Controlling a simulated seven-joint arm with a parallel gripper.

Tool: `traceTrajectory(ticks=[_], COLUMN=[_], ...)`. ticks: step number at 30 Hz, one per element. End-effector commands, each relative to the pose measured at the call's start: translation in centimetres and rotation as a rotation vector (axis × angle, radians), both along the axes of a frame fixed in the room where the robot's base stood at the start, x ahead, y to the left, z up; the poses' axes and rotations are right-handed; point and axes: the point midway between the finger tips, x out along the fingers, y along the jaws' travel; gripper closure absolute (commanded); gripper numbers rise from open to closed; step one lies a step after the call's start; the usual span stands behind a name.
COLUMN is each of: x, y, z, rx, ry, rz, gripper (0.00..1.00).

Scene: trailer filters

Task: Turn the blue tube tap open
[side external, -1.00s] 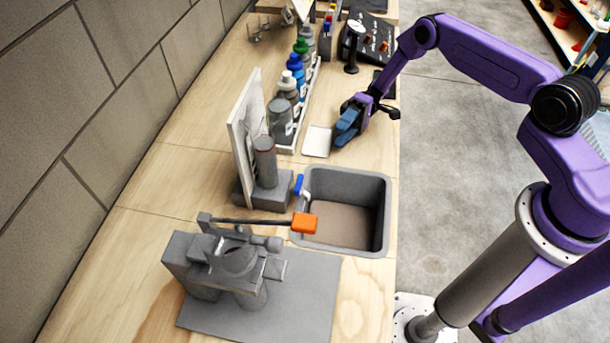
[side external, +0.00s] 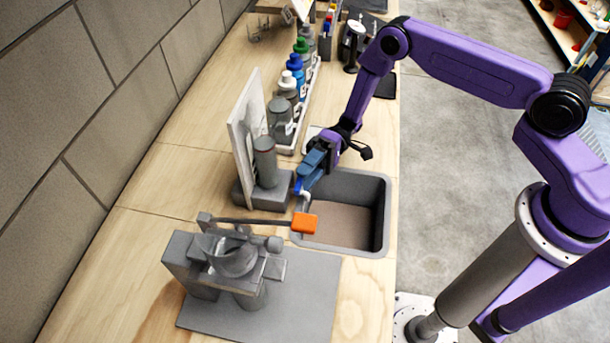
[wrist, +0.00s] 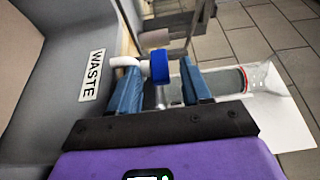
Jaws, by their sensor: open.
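The blue tube tap (wrist: 160,66) shows in the wrist view as a short blue piece at the end of a white bent tube (wrist: 126,63). In the side external view the tap (side external: 298,186) is at the sink's left rim, partly hidden by my gripper. My gripper (side external: 303,180) has blue fingers and points down at the tap. In the wrist view my gripper (wrist: 160,76) is open, with one finger on each side of the tap. Gaps show between the tap and both fingers, and nothing is held. The exact depth between fingertips and tap is unclear.
The grey sink (side external: 378,215) carries a WASTE label (wrist: 91,76). A grey filter unit (side external: 265,165) with a white panel (side external: 240,140) stands left of the tap. An orange-ended lever (side external: 304,223) is close in front. Bottles (side external: 290,85) line the back.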

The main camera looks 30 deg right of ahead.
Motion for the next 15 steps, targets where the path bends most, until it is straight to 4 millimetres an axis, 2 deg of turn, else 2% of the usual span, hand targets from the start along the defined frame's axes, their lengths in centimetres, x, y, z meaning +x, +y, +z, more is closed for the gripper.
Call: traceTrajectory(ticks=[4, 13, 15], x=[-0.36, -0.39, -0.4], y=[0.81, 0.95, 0.94], z=[0.0, -0.01, -0.01], rx=[0.0, 0.0, 0.0], ry=[0.0, 0.0, 0.0], rz=[0.001, -0.001, 0.0], gripper=[0.52, 0.52, 0.75])
